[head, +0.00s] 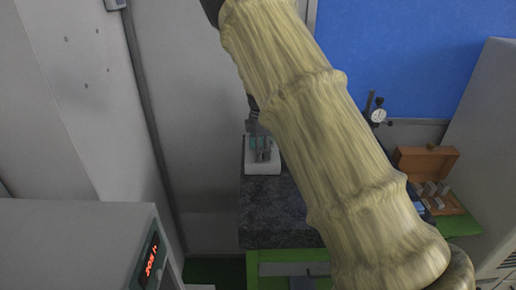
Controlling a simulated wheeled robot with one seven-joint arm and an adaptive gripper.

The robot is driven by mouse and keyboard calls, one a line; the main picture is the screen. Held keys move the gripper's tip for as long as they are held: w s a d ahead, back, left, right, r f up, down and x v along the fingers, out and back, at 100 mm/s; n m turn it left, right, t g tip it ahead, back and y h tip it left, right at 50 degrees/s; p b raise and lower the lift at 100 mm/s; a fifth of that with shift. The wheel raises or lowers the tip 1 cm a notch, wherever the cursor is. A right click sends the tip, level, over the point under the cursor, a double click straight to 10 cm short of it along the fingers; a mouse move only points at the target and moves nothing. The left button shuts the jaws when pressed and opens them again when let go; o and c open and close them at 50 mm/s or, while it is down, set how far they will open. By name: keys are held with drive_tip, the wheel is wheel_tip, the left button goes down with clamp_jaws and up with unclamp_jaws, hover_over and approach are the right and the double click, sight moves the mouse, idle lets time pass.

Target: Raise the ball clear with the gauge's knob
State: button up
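A dial gauge (377,115) with a round white face stands on a dark stand at the right, in front of the blue panel. A small ball or knob on it is too small to make out. Behind my sleeved arm, a dark part and grey finger-like shapes, which seem to be my gripper (262,145), show above a white block (250,168) on the dark speckled benchtop. I cannot tell whether the fingers touch anything or how far apart they are. My arm in its wrinkled beige sleeve hides much of the middle of the bench.
An open wooden box (427,160) with small metal blocks sits on a green surface at the right. A grey cabinet with a red lit display (151,262) stands at lower left. A tall grey cabinet (483,130) bounds the right side. The dark benchtop (268,215) looks bare in front of the white block.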

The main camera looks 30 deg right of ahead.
sight(263, 148)
drive_tip(key=shift+s+d+r, duration=0.1)
drive_tip(key=shift+s+r, duration=0.1)
drive_tip(key=shift+r, duration=0.35)
drive_tip(key=shift+c, duration=0.5)
drive_tip(key=shift+s+r, duration=0.25)
drive_tip(key=shift+s, duration=0.3)
drive_tip(key=shift+s+r, duration=0.25)
drive_tip(key=shift+s, duration=0.3)
drive_tip(key=c, duration=0.8)
drive_tip(key=shift+w+f, duration=0.2)
drive_tip(key=shift+f, duration=0.05)
drive_tip(key=shift+c, duration=0.6)
drive_tip(key=shift+f, duration=0.1)
drive_tip(key=shift+f, duration=0.15)
drive_tip(key=o, duration=1)
drive_tip(key=shift+w+a, duration=0.15)
drive_tip(key=shift+a, duration=0.05)
drive_tip(key=shift+r, duration=0.2)
